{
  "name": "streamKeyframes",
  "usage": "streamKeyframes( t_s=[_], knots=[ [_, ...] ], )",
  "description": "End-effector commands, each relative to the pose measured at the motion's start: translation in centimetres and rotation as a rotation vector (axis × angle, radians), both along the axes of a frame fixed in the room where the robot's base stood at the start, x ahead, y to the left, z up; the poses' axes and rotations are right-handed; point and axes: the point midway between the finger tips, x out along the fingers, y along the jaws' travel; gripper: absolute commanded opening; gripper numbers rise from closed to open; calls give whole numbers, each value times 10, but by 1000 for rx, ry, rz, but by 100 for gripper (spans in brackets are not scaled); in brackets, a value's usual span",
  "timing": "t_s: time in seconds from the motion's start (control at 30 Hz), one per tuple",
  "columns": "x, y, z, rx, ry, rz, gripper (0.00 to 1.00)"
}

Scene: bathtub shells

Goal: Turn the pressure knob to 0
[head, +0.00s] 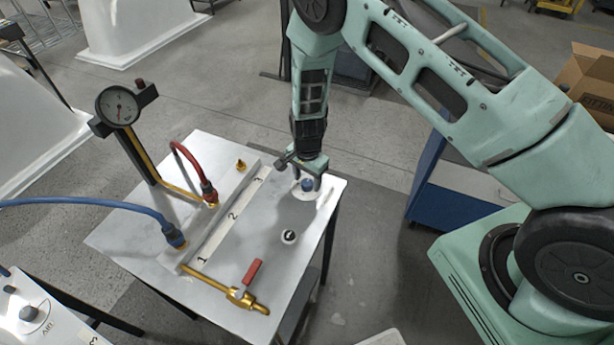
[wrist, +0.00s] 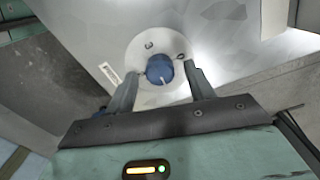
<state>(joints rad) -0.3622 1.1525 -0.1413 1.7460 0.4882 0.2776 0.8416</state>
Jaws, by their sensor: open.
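The pressure knob (head: 307,184) is a small blue knob on a round white dial plate at the far right corner of the white table. In the wrist view the blue knob (wrist: 160,69) has a pale pointer line toward its lower edge, and the plate (wrist: 137,46) carries small dark marks that I cannot read clearly. My gripper (head: 305,176) is above the dial, pointing down. In the wrist view my gripper (wrist: 162,78) is open, with one finger on each side of the knob. I cannot tell whether either finger touches it.
The white table (head: 240,290) also holds a pressure gauge (head: 120,106) on a post, a red hose (head: 188,155), a blue hose (head: 130,208), a brass valve with a red handle (head: 252,271) and a small black-and-white dial (head: 289,236). A blue cart (head: 440,205) stands to the right.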

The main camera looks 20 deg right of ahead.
Motion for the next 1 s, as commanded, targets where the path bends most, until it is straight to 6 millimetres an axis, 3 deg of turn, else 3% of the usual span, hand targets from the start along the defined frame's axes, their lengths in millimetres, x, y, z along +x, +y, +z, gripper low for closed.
streamKeyframes(
  t_s=[0.37,0.53,1.0],
  knots=[
    [0,0,-5,1,1,0,54],
    [0,0,-5,0,0,0,9],
    [0,0,-7,1,-1,82,9]
  ],
)
